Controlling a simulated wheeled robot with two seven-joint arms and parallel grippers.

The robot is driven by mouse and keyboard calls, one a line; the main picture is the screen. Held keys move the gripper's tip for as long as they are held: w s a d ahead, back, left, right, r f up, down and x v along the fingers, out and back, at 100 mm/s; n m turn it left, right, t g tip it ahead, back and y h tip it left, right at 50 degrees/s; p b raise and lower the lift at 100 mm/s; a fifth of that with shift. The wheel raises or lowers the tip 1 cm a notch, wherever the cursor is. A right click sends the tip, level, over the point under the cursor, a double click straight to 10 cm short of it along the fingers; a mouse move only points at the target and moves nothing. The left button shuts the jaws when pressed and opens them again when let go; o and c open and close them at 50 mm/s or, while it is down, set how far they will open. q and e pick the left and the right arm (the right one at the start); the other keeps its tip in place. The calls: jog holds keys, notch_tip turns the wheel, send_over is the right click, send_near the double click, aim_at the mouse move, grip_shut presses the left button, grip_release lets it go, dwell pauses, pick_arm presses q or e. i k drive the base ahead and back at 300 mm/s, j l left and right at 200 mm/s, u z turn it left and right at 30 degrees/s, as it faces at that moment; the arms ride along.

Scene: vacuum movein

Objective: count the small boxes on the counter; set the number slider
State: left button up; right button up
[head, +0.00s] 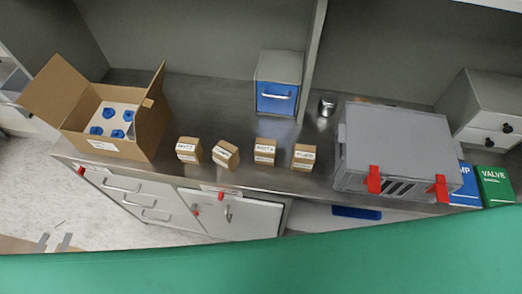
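Several small brown cardboard boxes with white labels stand apart in a row on the grey metal counter (335,185). From left to right they are a first box (188,155), a slightly turned box (224,159), another box (264,157) and a right-hand box (303,160). Their label text is too small to read surely. I cannot make out a number slider. Neither of my grippers is in view.
An open carton (150,125) with blue-capped items stands at the left. A grey case (395,140) with red latches fills the right, beside blue and green VALVE boxes (494,188). A blue-fronted drawer unit (277,95) and metal cup (327,106) stand behind.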

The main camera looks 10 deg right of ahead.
aim_at(80, 171)
jog(key=u, duration=1.45)
